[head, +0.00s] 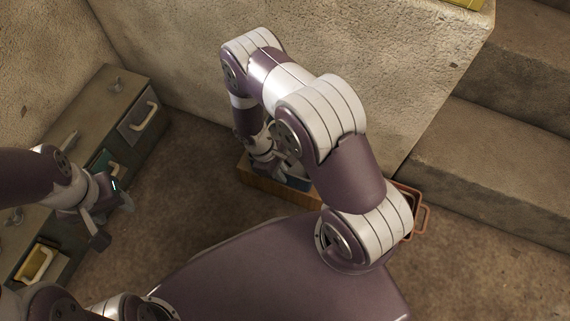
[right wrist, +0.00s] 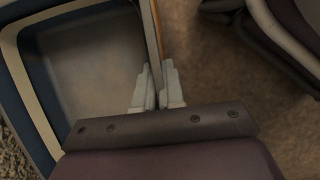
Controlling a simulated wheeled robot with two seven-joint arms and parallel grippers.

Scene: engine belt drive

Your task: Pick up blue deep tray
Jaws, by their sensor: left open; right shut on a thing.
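The blue deep tray (head: 296,183) is mostly hidden under my right arm in the head view. In the head view my right gripper (head: 266,163) is small and partly covered by the arm. My left gripper (head: 113,219) is open and empty, beside the cabinet at the left.
A wooden box (head: 268,192) lies at the tray, below my right arm. A reddish handled tray (head: 421,216) is partly hidden at the right. A cabinet (head: 95,105) with drawers and a yellow bin (head: 38,262) stands at the left. Concrete steps (head: 480,175) rise at the right.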

